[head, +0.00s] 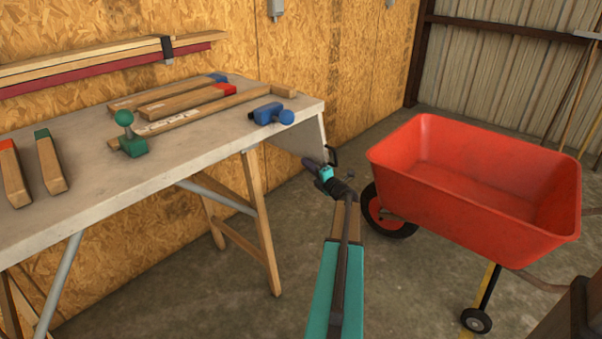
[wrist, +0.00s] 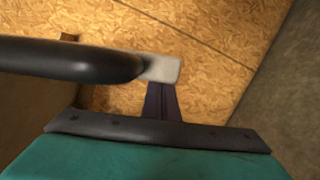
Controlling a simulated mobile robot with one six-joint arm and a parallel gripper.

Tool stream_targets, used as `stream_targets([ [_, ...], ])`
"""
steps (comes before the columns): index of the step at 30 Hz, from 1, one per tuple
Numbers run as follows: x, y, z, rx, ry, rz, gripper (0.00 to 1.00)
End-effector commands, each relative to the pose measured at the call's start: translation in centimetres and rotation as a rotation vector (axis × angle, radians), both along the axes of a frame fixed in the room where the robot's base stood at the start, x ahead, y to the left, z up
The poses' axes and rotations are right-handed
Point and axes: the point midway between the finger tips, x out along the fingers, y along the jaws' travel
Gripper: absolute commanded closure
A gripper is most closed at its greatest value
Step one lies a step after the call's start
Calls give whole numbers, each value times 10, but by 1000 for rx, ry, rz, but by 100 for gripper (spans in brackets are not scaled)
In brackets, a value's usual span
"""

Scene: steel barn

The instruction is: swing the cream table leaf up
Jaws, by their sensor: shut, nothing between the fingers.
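The cream leaf (head: 308,138) hangs down from the right end of the workbench top (head: 225,112). A black bar handle (head: 333,155) shows at its outer side, and a thick black bar also crosses the left of the wrist view (wrist: 70,58). My gripper (head: 314,164) is shut and empty, low beside the leaf and close to the handle. In the wrist view my dark fingers (wrist: 162,101) are together, just below the bar's pale end. I cannot tell whether they touch it. My arm hides part of the space below.
A red wheelbarrow (head: 470,190) stands close on the right, its wheel near my arm. Trestle legs (head: 262,215) stand left of my arm. The chipboard wall (head: 335,60) is behind.

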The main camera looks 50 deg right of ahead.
Motion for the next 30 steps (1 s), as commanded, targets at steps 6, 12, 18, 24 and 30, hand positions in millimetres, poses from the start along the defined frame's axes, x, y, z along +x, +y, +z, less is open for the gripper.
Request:
stream_targets([
  [6, -2, -28, 4, -80, 6, -2, 100],
  [12, -3, -37, 8, -115, 9, -2, 100],
  [18, -4, -36, 9, -116, 9, -2, 100],
  [24, -4, -36, 8, -115, 8, -2, 100],
  [30, -3, -28, 5, -114, 8, -1, 100],
])
